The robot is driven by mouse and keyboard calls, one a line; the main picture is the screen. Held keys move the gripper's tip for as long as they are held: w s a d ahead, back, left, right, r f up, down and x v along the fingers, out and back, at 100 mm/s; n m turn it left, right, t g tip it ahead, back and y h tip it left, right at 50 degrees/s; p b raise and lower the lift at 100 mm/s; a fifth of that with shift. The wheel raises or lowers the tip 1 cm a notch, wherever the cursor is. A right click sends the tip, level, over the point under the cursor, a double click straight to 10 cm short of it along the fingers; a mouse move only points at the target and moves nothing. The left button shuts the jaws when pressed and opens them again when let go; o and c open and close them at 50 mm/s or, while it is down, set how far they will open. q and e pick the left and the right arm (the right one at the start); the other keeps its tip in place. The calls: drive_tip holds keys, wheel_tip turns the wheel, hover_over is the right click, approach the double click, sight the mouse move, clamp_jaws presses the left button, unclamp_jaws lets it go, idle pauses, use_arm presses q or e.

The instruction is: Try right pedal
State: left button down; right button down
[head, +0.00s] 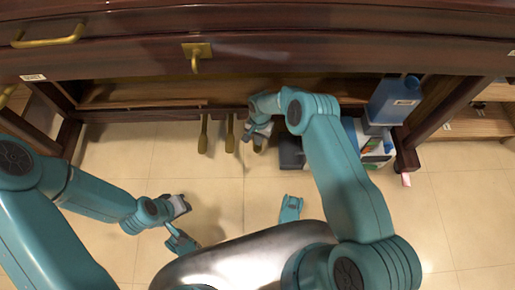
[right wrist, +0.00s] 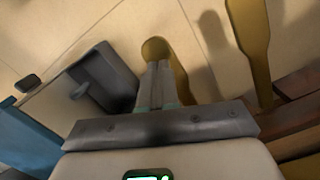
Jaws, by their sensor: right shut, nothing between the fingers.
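Three brass pedals hang in a row below the piano case in the head view: the left pedal (head: 203,134), the middle pedal (head: 229,133) and the right pedal (head: 258,146), which is mostly covered by my right gripper (head: 258,132). In the right wrist view, the closed fingers of the right gripper (right wrist: 158,82) lie over the right pedal (right wrist: 180,75), with its rounded end showing past their tips. Whether they touch it I cannot tell. The middle pedal (right wrist: 250,45) is to the right there. My left gripper (head: 182,222) is open and empty over the floor.
A dark box (head: 291,152) stands just right of the right pedal. A blue container (head: 394,98) and other items stand farther right, by the piano leg (head: 405,158). The piano's wooden edge (head: 130,62) overhangs above. The tiled floor (head: 120,160) is clear at left.

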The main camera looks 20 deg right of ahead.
use_arm(q)
drive_tip(key=shift+w+f, duration=0.25)
drive_tip(key=shift+f, duration=0.05)
use_arm(e)
drive_tip(key=shift+f, duration=0.65)
